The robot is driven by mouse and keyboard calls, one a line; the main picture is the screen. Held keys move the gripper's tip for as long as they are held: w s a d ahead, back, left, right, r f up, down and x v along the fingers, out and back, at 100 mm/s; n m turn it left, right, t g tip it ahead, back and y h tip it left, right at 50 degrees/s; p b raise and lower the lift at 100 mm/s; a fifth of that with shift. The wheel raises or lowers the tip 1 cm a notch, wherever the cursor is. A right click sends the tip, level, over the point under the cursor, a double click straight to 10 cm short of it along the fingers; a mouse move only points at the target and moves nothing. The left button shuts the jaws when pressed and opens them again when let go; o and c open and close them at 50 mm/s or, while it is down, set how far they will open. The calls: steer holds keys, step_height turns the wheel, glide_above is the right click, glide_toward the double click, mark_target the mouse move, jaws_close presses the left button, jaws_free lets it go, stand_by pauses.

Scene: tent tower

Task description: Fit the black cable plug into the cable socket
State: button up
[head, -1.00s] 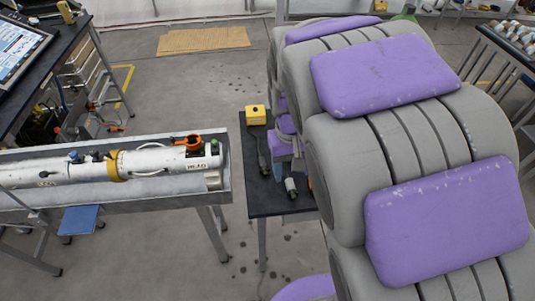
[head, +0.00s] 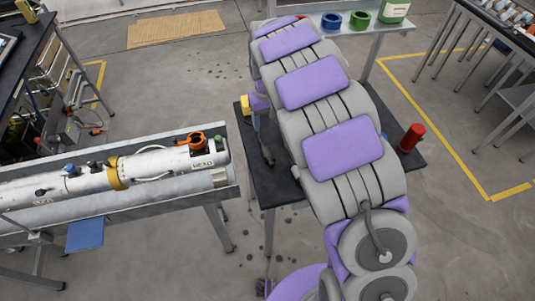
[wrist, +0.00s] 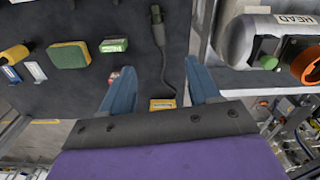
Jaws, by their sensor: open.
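The black cable plug (wrist: 157,32) lies on a dark tabletop in the wrist view, with its cable curling down to a yellow box (wrist: 163,103). In the head view the dark plug and cable (head: 266,152) lie near the table's left edge, beside my arm. My gripper (wrist: 160,68) is open and empty. Its blue fingers stand either side of the cable, with the plug past their tips. In the head view the gripper is mostly hidden by my arm. A white cylinder marked HEAD (head: 203,161) lies left of the table; I cannot tell where the socket is.
The cylinder lies in a grey metal trough (head: 120,208), separated from the dark table (head: 262,188) by a gap. A green-yellow block (wrist: 68,55) and a green box (wrist: 113,45) lie near the plug. A red cylinder (head: 411,137) stands at the table's right.

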step_height(320, 180, down, 5)
steer(key=d, duration=0.1)
steer(key=b, duration=0.2)
glide_above(265, 152)
steer(key=a, duration=0.1)
steer(key=f, duration=0.6)
steer(key=shift+a, duration=0.2)
steer(key=shift+d+f, duration=0.15)
steer(key=shift+f, duration=0.15)
steer(key=d, duration=0.1)
steer(key=d+f, duration=0.1)
steer(key=shift+d+f+b, duration=0.3)
steer(key=shift+d, duration=0.1)
steer(key=f, duration=0.1)
steer(key=a+f+b, duration=0.1)
steer(key=f, duration=0.1)
steer(key=shift+f, duration=0.25)
steer(key=shift+a, duration=0.5)
steer(key=shift+c, duration=0.4)
steer(key=shift+d, duration=0.75)
steer(key=c, duration=0.6)
steer(key=shift+a, duration=0.15)
steer(key=c, duration=0.3)
steer(key=shift+a, duration=0.35)
jaws_close()
